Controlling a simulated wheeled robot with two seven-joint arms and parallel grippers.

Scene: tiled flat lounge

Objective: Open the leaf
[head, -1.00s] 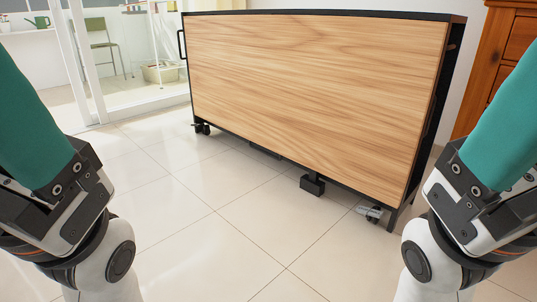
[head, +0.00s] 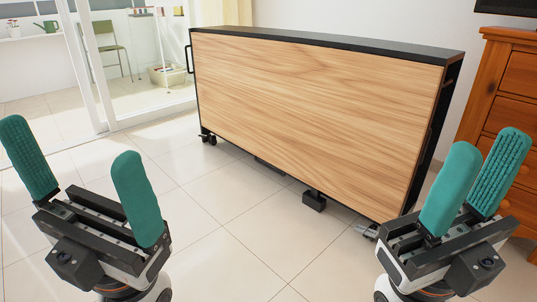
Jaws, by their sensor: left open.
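The leaf (head: 315,115) is a large light wood-grain panel. It hangs upright on the near side of a black-framed folding table (head: 340,43) on castors. My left gripper (head: 72,140) is open and empty at the lower left, its two green fingers wide apart and pointing up. My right gripper (head: 487,140) is at the lower right, in front of the table's right end in the picture. Its green fingers stand apart with a narrower gap, and nothing shows between them. Neither gripper visibly touches the leaf.
A black handle (head: 187,59) sticks out at the table's left end. Black feet (head: 313,200) and castors (head: 209,138) show below the leaf. A wooden drawer chest (head: 515,100) stands at the right, a glass door frame (head: 92,65) at the left. The tiled floor in front is clear.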

